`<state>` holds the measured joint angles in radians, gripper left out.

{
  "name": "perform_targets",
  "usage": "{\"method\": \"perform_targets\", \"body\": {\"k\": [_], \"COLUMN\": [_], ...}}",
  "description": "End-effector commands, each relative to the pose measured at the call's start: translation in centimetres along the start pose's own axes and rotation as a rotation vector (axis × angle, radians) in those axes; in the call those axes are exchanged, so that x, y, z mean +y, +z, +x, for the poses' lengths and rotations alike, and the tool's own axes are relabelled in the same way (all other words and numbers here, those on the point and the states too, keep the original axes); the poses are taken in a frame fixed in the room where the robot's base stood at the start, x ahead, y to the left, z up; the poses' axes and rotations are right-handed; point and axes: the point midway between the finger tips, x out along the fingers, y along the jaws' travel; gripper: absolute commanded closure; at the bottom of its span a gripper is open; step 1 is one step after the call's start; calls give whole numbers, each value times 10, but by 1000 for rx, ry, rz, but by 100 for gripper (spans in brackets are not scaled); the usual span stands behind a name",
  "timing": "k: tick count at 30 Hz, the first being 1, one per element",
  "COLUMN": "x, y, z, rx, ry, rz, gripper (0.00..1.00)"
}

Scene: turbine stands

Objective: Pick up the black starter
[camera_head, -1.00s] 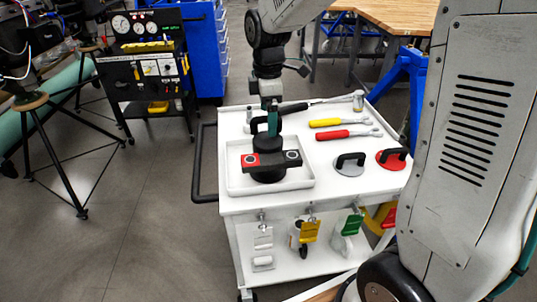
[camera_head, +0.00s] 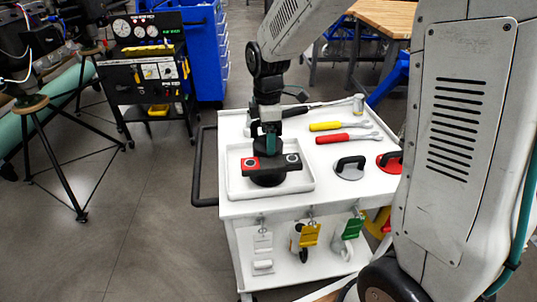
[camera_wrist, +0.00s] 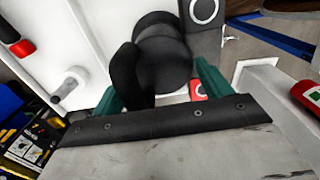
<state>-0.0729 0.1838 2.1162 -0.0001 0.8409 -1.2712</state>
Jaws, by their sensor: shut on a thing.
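The black starter (camera_head: 268,177) stands in a shallow white tray (camera_head: 233,188) on the cart top. A bar with a red ringed end and a black ringed end (camera_head: 292,161) crosses its front. I cannot tell if this bar is part of the starter. My gripper (camera_head: 269,142) points down at the upper part of the starter. In the wrist view the teal fingers of my gripper (camera_wrist: 160,92) are on either side of the starter's dark rounded body (camera_wrist: 163,48), shut on it. The starter's underside is hidden, and I see no gap below it.
The white cart (camera_head: 222,208) also holds a yellow-handled tool (camera_head: 325,126), a red-handled tool (camera_head: 333,138), a grey suction cup (camera_head: 349,172) and a red one (camera_head: 386,163). A black handle (camera_head: 196,170) is on its left side. Open floor lies left of the cart.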

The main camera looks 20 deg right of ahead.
Motion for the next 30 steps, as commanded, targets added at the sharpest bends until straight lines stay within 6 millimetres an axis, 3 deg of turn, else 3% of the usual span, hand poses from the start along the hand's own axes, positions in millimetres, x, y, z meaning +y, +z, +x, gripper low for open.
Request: {"method": "perform_targets", "body": {"k": [8,18,26,30], "x": [1,0,-35,-64], "y": [0,0,6,11], "z": [-8,-39,-40,-43], "rx": [1,2,1,1], "ry": [4,5,3,4], "rz": [0,0,0,0], "gripper": [63,63,63,63]}}
